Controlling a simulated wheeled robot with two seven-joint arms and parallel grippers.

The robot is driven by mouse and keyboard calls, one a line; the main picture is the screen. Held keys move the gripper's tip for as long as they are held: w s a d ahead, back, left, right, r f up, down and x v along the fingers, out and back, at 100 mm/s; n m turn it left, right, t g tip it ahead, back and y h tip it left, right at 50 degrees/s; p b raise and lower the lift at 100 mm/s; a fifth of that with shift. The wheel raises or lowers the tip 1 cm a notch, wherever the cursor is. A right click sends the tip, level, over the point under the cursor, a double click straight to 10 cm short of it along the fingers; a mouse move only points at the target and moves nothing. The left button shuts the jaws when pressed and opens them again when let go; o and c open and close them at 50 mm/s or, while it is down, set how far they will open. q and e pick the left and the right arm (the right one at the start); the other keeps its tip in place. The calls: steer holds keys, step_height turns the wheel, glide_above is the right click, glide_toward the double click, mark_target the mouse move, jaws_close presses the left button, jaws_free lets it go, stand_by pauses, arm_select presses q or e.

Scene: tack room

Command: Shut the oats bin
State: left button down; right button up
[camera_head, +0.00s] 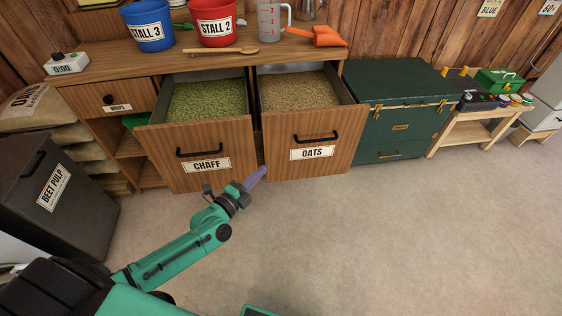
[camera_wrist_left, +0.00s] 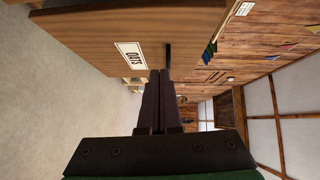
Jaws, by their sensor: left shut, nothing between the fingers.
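The oats bin (camera_head: 315,152) is a tilted-out wooden drawer with an OATS label and a black handle, standing open and full of pale brown oats (camera_head: 300,91). Its front also fills the upper part of the left wrist view (camera_wrist_left: 100,28), with the label and handle near the fingertips. My left gripper (camera_head: 262,170) is shut and empty, in front of the cabinet at the lower left edge of the oats front. In the left wrist view its dark fingers (camera_wrist_left: 160,78) point toward that front; I cannot tell whether they touch it. My right gripper is not in view.
The chaff bin (camera_head: 200,150) also stands open, left of the oats bin. A green trunk (camera_head: 395,110) stands close on the right. The beet pulp bin (camera_head: 57,190) is at the left. Buckets and a scoop (camera_head: 318,36) sit on the counter. The floor in front is clear.

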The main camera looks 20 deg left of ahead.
arm_select(q)
steer(key=d+r, duration=0.1)
steer(key=b, duration=0.2)
glide_toward(288, 135)
steer(key=w+d, duration=0.2)
steer(key=d, duration=0.1)
steer(key=w, duration=0.1)
steer(key=b, duration=0.1)
steer(key=w+a+f, duration=0.1)
steer(key=shift+w+m+b, duration=0.35)
steer(key=shift+m, duration=0.05)
steer(key=shift+w+a+r, duration=0.1)
steer(key=shift+w+a, duration=0.05)
steer(key=shift+w, duration=0.15)
steer(key=shift+r, duration=0.15)
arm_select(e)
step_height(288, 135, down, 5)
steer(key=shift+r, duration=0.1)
